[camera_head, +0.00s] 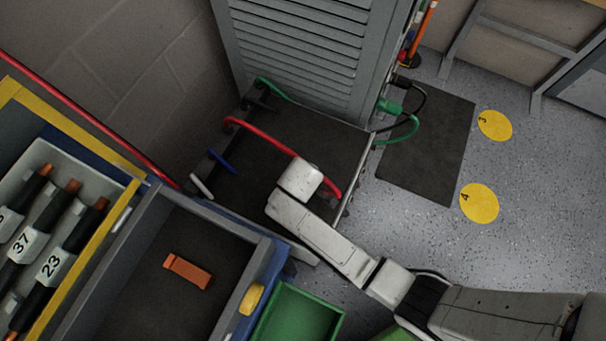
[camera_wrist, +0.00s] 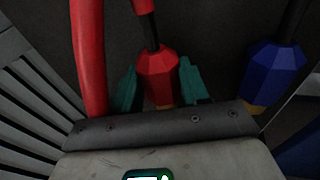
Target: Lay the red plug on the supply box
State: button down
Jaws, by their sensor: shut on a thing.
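The red plug (camera_wrist: 157,72) sits between the two teal fingers of my gripper (camera_wrist: 158,88) in the wrist view, its red cable rising from its far end. My gripper is shut on it. In the head view my white gripper (camera_head: 300,180) is over a dark-topped box (camera_head: 262,175) in front of a louvered grey cabinet. This may be the supply box, but no label shows. The gripper hides the red plug there. A red cable (camera_head: 262,138) arcs over the dark top toward the gripper. I cannot tell whether the plug touches the surface.
A blue plug (camera_wrist: 272,75) is right of the red plug. A white plug (camera_head: 201,186) lies at the box's left edge. An open drawer (camera_head: 150,270) and green bin (camera_head: 300,315) are in front.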

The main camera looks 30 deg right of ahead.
jog(key=shift+c, duration=2.4)
grip_release()
jog(key=p+v, duration=0.3)
jog(key=v, duration=0.8)
